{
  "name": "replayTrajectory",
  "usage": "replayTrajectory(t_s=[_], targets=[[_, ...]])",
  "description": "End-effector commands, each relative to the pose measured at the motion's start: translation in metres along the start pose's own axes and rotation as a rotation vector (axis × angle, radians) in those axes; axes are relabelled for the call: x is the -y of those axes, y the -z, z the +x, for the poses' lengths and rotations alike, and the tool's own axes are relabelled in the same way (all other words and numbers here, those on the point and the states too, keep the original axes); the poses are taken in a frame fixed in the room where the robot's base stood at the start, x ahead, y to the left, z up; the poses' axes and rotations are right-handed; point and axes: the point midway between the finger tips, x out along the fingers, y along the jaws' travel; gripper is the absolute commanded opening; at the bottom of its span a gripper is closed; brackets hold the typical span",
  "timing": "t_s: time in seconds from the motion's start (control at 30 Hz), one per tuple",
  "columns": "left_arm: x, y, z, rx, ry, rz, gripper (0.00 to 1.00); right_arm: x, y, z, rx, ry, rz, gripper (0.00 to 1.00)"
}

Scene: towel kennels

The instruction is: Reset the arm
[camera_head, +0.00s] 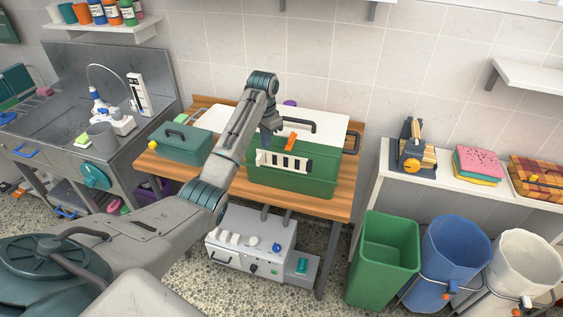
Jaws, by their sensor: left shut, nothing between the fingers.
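My left arm comes in from the lower left and reaches over the wooden table (329,207). Its gripper (268,149) points down, shut and empty, just in front of or above the near side of a green kennel (292,184). The kennel has a white top, a dark handle (299,126) and a white barred door (284,162). An orange piece (290,141) shows beside the gripper. I cannot tell whether the gripper touches the kennel. My right gripper is not in view.
A smaller green case (183,143) stands left on the table. A steel sink unit (60,129) is farther left. Green (384,258), blue (452,262) and white (524,265) bins stand at the right, below a shelf with folded towels (478,164). A grey box (250,246) sits under the table.

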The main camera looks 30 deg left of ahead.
Motion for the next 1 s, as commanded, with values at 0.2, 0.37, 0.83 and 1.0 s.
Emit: replayTrajectory(t_s=[0.2,0.37,0.83,1.0], targets=[[-0.001,0.0,-0.007,0.001,0.0,0.0,0.0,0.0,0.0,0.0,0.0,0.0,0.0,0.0],[-0.001,0.0,-0.007,0.001,0.0,0.0,0.0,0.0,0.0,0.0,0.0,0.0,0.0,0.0],[-0.021,-0.016,0.029,-0.001,0.032,0.0,0.0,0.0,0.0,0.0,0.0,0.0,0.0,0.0],[-0.063,-0.054,0.084,-0.025,0.085,-0.004,0.0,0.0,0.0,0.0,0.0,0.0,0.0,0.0]])
